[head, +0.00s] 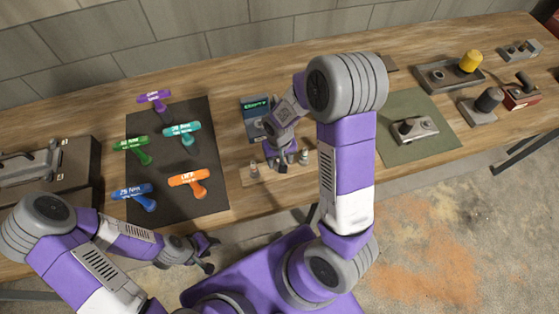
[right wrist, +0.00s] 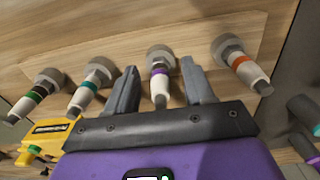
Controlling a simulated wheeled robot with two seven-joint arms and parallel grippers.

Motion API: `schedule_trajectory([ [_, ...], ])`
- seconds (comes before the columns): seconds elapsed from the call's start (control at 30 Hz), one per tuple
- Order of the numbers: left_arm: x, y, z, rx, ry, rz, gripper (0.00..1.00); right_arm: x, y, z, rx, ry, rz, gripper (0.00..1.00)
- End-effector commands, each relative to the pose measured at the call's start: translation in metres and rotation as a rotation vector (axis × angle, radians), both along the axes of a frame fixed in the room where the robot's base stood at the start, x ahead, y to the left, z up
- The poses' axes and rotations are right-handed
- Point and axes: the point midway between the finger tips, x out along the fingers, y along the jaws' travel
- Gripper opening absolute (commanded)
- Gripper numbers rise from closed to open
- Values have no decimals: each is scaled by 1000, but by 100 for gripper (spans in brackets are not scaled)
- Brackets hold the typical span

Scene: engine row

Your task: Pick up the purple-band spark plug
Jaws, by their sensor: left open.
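The purple-band spark plug (right wrist: 160,68) is in the right wrist view, with a grey metal end, a purple band and a white body. It stands in a pale wooden rack (right wrist: 210,25) between the two fingers of my right gripper (right wrist: 158,72). The fingers are open, with a gap on each side of the plug. In the head view my right gripper (head: 284,157) is over the rack and hides most of its middle. My left gripper (head: 207,252) is open and empty, in front of the table edge.
Plugs with an orange band (right wrist: 241,64), a teal band (right wrist: 92,86) and a green band (right wrist: 38,93) flank it in the rack. T-handle tools lie on a black mat (head: 215,145) to the left. A blue box (head: 252,128) is behind the rack. A green mat (head: 440,140) lies right.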

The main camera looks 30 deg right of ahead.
Motion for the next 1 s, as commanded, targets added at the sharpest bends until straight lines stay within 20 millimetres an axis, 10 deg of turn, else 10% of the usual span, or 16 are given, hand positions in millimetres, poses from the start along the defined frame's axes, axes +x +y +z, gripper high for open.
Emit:
schedule_trajectory([
  [0.33,0,0,0,0,0,0,43,0,0,0,0,0,0,1],
  [0.67,0,0,0,0,0,0,43,1,0,4,1,-2,0,0],
  [1.0,0,0,7,0,0,0,43,1,0,65,1,-8,-1,0],
])
